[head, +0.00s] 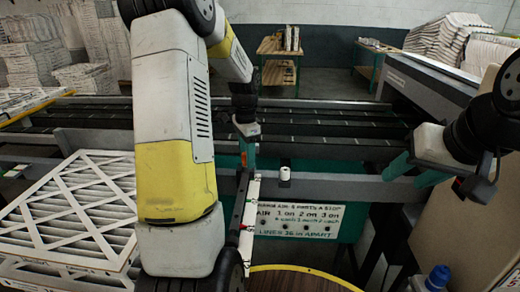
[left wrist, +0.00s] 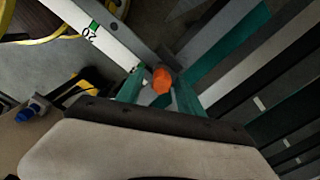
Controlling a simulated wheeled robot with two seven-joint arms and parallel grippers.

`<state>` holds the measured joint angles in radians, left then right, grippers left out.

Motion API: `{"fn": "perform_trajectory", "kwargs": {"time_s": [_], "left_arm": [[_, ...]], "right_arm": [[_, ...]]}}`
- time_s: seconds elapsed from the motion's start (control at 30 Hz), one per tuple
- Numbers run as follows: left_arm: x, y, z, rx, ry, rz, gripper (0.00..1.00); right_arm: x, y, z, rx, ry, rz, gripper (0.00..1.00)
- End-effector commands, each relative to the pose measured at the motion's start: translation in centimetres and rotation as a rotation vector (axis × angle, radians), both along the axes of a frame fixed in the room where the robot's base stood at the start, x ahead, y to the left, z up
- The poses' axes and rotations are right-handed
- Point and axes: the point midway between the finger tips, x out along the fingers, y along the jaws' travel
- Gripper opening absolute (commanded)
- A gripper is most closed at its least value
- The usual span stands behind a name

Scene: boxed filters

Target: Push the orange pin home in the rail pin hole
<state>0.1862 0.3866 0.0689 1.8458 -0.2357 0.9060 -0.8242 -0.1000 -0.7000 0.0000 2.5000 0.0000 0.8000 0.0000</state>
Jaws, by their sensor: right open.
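The orange pin (left wrist: 162,80) shows as a faceted orange head in the left wrist view, at the end of the pale rail (left wrist: 112,47). My left gripper (left wrist: 160,92) has one green finger on either side of the pin head; whether they press on it is unclear. The pin's shaft and the hole are hidden. My right gripper (head: 420,175) is open and empty at the right, away from the rail.
Boxed filters (head: 75,205) are stacked at the left. A lettered sign (head: 297,219) hangs below the grey crossbar, near a white cap (head: 285,173). Dark conveyor bars (head: 330,130) run behind. A blue-capped bottle (head: 437,278) and a cardboard box (head: 450,220) stand at the right.

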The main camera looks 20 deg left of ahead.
Motion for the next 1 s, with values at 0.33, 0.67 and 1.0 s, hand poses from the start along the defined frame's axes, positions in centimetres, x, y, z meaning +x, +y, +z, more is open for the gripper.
{"fn": "perform_trajectory", "kwargs": {"time_s": [0.33,0.67,1.0], "left_arm": [[0.2,0.1,2.1,0.002,-0.008,0.001,0.47],[0.1,0.0,7.1,0.001,-0.003,0.0,0.47],[0.0,0.0,7.8,0.0,0.0,0.0,0.47]], "right_arm": [[0.0,0.0,0.0,0.0,0.0,0.0,0.47],[0.0,0.0,0.0,0.0,0.0,0.0,0.47],[0.0,0.0,0.0,0.0,0.0,0.0,0.47]]}}
